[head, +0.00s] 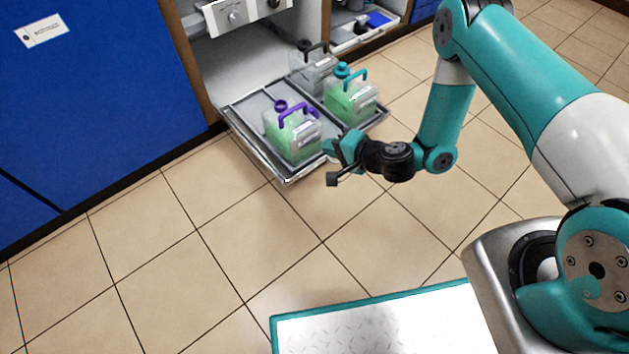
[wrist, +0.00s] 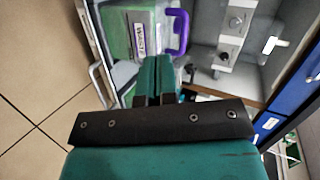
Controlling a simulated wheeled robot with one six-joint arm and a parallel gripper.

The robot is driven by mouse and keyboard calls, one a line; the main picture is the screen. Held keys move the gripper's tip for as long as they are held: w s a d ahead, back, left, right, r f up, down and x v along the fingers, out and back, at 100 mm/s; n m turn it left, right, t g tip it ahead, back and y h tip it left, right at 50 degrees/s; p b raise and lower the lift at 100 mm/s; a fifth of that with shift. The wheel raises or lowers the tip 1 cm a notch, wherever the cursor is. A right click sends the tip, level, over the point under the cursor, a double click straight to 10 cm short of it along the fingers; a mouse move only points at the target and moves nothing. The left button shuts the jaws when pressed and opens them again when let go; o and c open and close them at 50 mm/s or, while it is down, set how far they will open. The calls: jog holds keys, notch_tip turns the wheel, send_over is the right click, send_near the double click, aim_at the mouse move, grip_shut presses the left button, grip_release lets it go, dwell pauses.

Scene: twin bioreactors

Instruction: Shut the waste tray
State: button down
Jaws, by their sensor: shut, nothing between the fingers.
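The waste tray (head: 236,117) is pulled out from the bottom of the cabinet, low over the tiled floor. It carries a jug with a purple cap and handle (head: 291,133), a jug with a teal cap and handle (head: 351,98), and a clear jug with a dark cap (head: 312,66). My gripper (head: 330,147) is at the tray's front edge, beside the purple-handled jug; I cannot tell whether it touches. In the wrist view my gripper (wrist: 155,62) has its fingers together and empty, with the jug labelled "WASTE" (wrist: 130,35) just beyond.
Blue cabinet panels (head: 100,90) stand left of the open bay. A second compartment with a blue item (head: 378,20) lies right of it. The tiled floor (head: 200,260) in front of the tray is clear. A unit with knobs (head: 238,14) sits above the tray.

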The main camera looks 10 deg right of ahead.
jog(key=s+d+f+m+h+b, duration=0.1)
jog(key=d+f+m+b, duration=0.1)
jog(key=f, duration=0.4)
jog(key=s+d+f+m+h+b, duration=0.1)
jog(key=s+d+f+h, duration=0.1)
jog(key=f, duration=0.5)
jog(key=b, duration=0.9)
send_near(309, 160)
notch_tip(309, 160, down, 4)
jog(key=shift+t, duration=0.4)
jog(key=w+a+b, duration=0.2)
jog(key=w, duration=0.1)
jog(key=shift+w+a+f, duration=0.15)
jog(key=shift+w+a, duration=0.05)
jog(key=shift+w, duration=0.1)
jog(key=shift+w+a, duration=0.2)
jog(key=shift+w, duration=0.25)
